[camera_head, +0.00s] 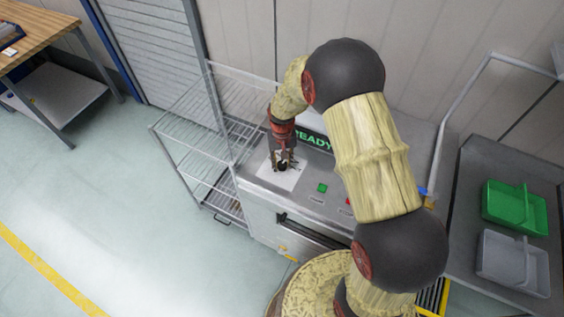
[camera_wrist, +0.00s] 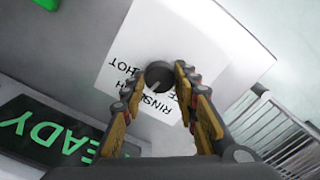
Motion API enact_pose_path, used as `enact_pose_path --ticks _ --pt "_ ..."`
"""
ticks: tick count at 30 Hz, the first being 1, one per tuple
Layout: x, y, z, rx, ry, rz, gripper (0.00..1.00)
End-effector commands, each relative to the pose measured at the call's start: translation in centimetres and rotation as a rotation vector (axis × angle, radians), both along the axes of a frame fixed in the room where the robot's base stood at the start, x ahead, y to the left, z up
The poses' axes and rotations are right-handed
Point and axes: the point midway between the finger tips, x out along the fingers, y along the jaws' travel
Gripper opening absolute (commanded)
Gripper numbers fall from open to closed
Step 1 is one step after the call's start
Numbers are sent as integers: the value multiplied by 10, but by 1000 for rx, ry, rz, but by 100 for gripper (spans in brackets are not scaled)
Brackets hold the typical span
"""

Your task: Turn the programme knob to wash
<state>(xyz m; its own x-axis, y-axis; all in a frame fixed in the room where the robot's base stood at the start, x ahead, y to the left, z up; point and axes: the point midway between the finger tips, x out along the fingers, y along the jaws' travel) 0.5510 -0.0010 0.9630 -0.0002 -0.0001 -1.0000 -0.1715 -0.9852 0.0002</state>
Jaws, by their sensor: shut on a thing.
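The programme knob (camera_wrist: 159,73) is a dark round knob on a white label plate (camera_wrist: 208,40) with black lettering. My gripper (camera_wrist: 164,75) is shut on the knob, one finger on each side. The words HOT and RINSE can be read, and another word ending in H is partly covered by a finger. A pale pointer line shows on the knob, but I cannot tell which word it marks. In the head view my gripper (camera_head: 283,163) reaches down onto the white plate (camera_head: 272,178) on top of the machine.
The machine's display (camera_head: 314,139) reads READY in green. A green button (camera_head: 322,187) and a red one lie right of the plate. A wire rack (camera_head: 190,125) stands close at the left. A green tray (camera_head: 515,207) and a grey tray (camera_head: 513,265) rest on the right table.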

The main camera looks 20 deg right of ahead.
Motion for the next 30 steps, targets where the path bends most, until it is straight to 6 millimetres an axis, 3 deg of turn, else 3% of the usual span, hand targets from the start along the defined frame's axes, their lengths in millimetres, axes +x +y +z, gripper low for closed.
enact_pose_path --ticks 12,28,29,30 --pt "-1 0 0 0 1 -194 5" --pt "-1 0 0 0 1 -221 5" --pt "-1 0 0 0 1 -221 30" --pt "-1 0 0 0 1 -221 33"
